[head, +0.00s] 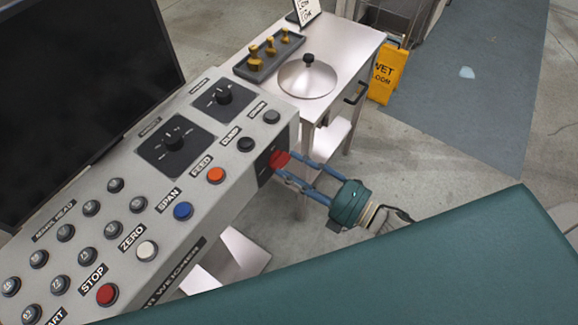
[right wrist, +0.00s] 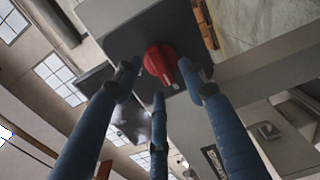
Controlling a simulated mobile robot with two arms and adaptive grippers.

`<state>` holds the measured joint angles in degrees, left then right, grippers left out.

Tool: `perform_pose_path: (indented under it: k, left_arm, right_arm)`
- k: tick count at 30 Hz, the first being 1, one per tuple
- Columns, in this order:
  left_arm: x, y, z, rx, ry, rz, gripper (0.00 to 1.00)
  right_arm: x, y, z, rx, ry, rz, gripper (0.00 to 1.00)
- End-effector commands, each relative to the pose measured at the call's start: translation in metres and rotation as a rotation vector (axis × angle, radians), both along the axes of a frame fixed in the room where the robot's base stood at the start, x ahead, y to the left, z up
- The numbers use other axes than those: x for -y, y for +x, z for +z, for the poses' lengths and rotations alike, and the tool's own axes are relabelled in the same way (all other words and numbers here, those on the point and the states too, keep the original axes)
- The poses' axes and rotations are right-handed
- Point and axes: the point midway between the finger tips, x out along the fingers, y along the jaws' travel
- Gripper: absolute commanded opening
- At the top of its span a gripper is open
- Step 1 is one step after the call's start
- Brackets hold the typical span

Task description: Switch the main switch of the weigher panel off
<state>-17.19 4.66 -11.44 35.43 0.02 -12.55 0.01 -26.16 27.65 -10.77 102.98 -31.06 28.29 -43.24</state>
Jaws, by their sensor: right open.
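The weigher panel (head: 222,141) is a grey console with a dark screen at its left. Its main switch, a red rotary knob (head: 279,160), sits on a dark plate on the right end face. The knob also shows in the right wrist view (right wrist: 158,62), with a pale mark on its lower part. My right gripper (head: 284,172) is at the knob, its blue fingers open. In the right wrist view its fingertips (right wrist: 163,78) spread left, right and below the knob; I cannot tell whether they touch it. My left gripper is not in view.
Buttons such as the orange FEED (head: 216,174) and blue SPAN (head: 183,211) cover the sloping top. A steel table (head: 340,50) with a round pan (head: 307,78) and a tray of brass weights (head: 256,72) stands behind. A yellow wet-floor sign (head: 388,75) stands beyond.

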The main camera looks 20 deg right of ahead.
Motion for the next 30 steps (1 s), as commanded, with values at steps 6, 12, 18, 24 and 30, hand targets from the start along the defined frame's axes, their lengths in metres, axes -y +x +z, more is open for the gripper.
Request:
perform_pose_path:
  k: [6,12,18,24,30]
  left_arm:
    - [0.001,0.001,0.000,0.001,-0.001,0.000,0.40]
    - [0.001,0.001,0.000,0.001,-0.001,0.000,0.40]
    - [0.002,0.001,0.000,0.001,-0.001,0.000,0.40]
    - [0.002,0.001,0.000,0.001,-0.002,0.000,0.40]
    - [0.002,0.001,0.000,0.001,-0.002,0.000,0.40]
  right_arm:
    - [0.029,-0.038,-0.002,-0.006,-0.002,-0.001,0.42]
    - [0.052,-0.068,-0.001,-0.005,-0.002,0.000,0.42]
    - [0.063,-0.081,-0.001,-0.002,-0.002,0.000,0.42]
    - [0.065,-0.083,0.000,0.000,-0.001,0.001,0.42]
    - [0.064,-0.083,0.000,-0.001,-0.002,0.000,0.42]
